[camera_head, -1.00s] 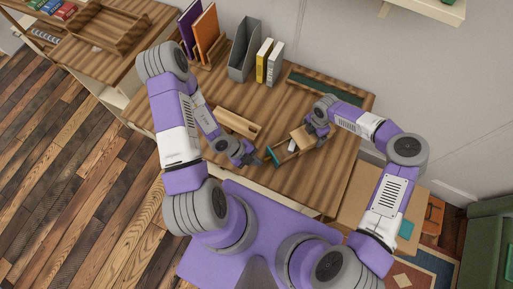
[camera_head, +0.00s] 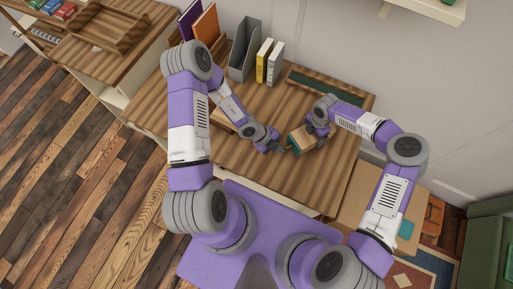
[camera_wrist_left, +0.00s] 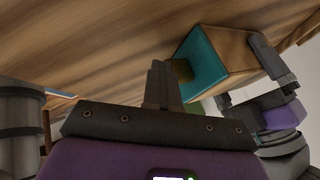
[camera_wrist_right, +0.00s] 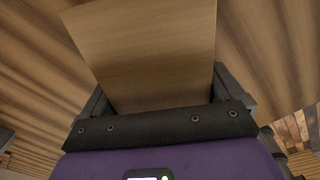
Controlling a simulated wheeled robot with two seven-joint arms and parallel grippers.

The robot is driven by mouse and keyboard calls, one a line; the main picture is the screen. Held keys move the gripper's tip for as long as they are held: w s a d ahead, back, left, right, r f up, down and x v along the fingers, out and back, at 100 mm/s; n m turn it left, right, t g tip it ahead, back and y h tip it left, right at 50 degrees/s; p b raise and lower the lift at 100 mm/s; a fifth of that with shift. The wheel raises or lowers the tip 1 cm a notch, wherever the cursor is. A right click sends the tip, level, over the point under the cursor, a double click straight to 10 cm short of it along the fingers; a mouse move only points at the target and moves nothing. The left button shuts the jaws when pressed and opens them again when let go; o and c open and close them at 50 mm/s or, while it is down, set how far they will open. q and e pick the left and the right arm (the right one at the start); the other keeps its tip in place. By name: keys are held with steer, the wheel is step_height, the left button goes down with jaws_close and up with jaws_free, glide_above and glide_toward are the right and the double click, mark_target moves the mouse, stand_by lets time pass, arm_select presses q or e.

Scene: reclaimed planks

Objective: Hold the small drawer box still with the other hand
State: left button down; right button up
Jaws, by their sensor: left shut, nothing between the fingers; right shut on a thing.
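The small drawer box (camera_head: 302,136) is a light wooden box with a teal drawer front (camera_head: 294,146), on the desk in the head view. The teal front lies flush against the box. My right gripper (camera_head: 315,128) is shut on the box from the right; in the right wrist view, the box (camera_wrist_right: 145,50) fills the space between its fingers. My left gripper (camera_head: 284,149) is shut and empty, close to the teal front. In the left wrist view its joined fingertips (camera_wrist_left: 158,75) are beside the teal front (camera_wrist_left: 203,58); I cannot tell whether they touch.
A wooden tray (camera_head: 222,119) is partly hidden behind my left arm. A grey file holder (camera_head: 243,50), yellow and white binders (camera_head: 268,62) and a dark green board (camera_head: 325,87) stand or lie at the desk's back. The desk's front is clear.

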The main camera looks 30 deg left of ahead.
arm_select(q)
steer(key=shift+w, duration=0.1)
arm_select(e)
steer(key=shift+s+a, duration=0.2)
arm_select(q)
steer(key=s+a, duration=0.2)
steer(key=s, duration=0.1)
steer(key=shift+s+a+r, duration=0.3)
steer(key=shift+a, duration=0.1)
arm_select(e)
steer(key=shift+w+d, duration=0.1)
arm_select(q)
steer(key=v, duration=0.9)
steer(key=shift+r, duration=0.1)
arm_select(e)
steer(key=o, duration=0.9)
arm_select(q)
steer(key=shift+r+p, duration=1.4)
arm_select(e)
steer(key=shift+r, duration=3.5)
steer(key=shift+r, duration=0.1)
